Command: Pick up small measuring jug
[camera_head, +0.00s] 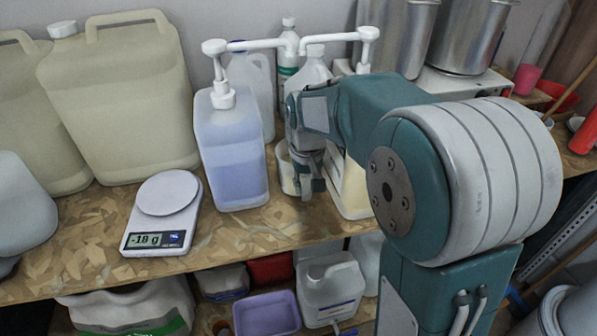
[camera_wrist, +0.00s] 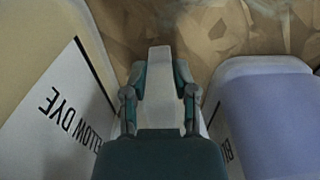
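A small pale open vessel, likely the measuring jug (camera_head: 286,168), stands on the wooden bench in the head view, between the blue and yellow containers. My arm and gripper hide much of it. My gripper (camera_head: 308,187) points down at it, level with its upper part and overlapping its right side in the picture. In the wrist view the two teal fingers of my gripper (camera_wrist: 160,82) stand apart, with a pale, narrow piece between them. I cannot tell whether that piece is part of the jug or whether the fingers grip it.
A blue-liquid pump container (camera_head: 231,160) is close on the left. The yellow dye container (camera_wrist: 66,100) is close on the other side, so the gap is narrow. A scale (camera_head: 164,212) reads -18 g. Bottles (camera_head: 312,72) stand behind. Bare bench (camera_head: 225,230) lies in front.

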